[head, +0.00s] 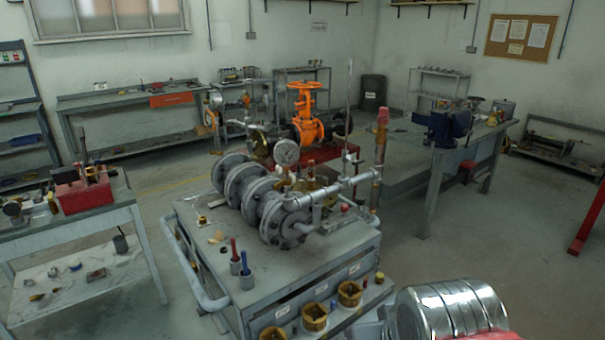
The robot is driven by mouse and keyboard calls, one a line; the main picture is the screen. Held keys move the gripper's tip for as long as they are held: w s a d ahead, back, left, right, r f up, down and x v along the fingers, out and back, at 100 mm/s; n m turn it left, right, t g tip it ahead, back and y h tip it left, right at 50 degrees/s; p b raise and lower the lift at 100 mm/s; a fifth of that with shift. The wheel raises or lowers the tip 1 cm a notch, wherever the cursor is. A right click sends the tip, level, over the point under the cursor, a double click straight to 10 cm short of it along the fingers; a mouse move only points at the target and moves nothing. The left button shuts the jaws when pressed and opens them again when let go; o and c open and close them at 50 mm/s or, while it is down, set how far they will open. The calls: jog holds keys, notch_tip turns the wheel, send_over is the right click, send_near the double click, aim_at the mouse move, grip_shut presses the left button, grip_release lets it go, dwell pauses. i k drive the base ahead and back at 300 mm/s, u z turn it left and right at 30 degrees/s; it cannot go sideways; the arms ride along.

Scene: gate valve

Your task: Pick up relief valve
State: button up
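I cannot tell for certain which part is the relief valve. A small brass-coloured fitting (312,183) sits among the pipework on the grey cart (262,292), partly hidden by pipes. A large flanged grey pipe assembly (265,200) lies along the cart top, with a round pressure gauge (286,152) above it. Behind it, an orange gate valve (306,118) with a handwheel stands upright. My gripper does not show in this view.
Two small holders with red- and blue-handled tools (246,275) stand on the cart top. A bench with a red toolbox (82,190) is at left; a vise bench (400,165) is at right.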

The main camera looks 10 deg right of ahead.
aim_at(310, 179)
jog(key=z, duration=0.05)
jog(key=k, duration=0.5)
jog(key=z, duration=1.1)
jog(key=i, duration=1.95)
